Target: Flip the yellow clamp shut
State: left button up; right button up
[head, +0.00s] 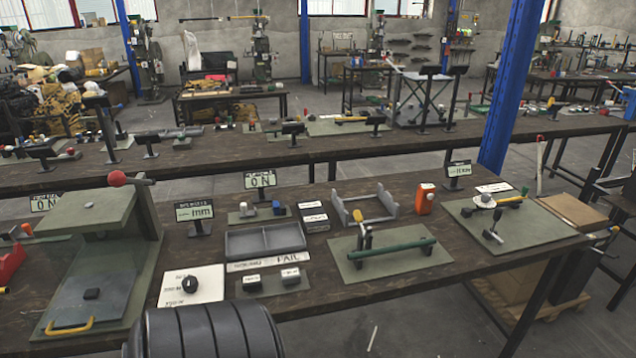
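On the middle green-grey plate (395,262) of the near bench, a short yellow handle (363,240) stands roughly upright at the left end of a long green bar (395,248) that lies nearly level. I cannot tell for sure which yellow part is the clamp named. Neither of my grippers is in the head view.
Left stands a green press-like stand (95,214) with a red knob. A grey tray (265,240), a grey bracket (365,206) and an orange device (425,199) are near the middle plate. A blue post (511,85) rises behind the bench. Bare wood shows in front of the plates.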

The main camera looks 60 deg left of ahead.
aim_at(356, 215)
jog(key=u, duration=1.65)
jog(key=i+l+u, duration=0.2)
jog(key=u, duration=0.15)
